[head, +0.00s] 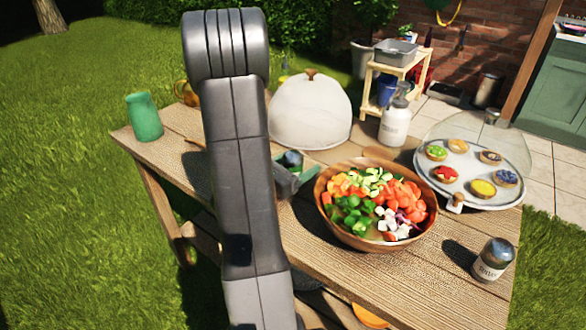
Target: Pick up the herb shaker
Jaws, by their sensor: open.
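A small shaker (493,260) with a metal cap and a white label stands upright near the table's front right corner; its label is too small to read surely. A second small cylinder (292,160) with a dark top shows just behind my gripper, partly hidden; I cannot tell which of the two is the herb shaker. My gripper (293,178) is open, beside the salad bowl's left edge, mostly hidden behind my grey arm. Its fingers are near the second cylinder; I cannot tell whether they touch it.
A wooden bowl (345,233) of chopped vegetables stands right of my gripper. Behind are a white dome (311,112) and a white bottle (395,122). A tray of tarts (505,194) under a clear cover is at right. A green cup (144,117) stands far left. The front right tabletop is mostly clear.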

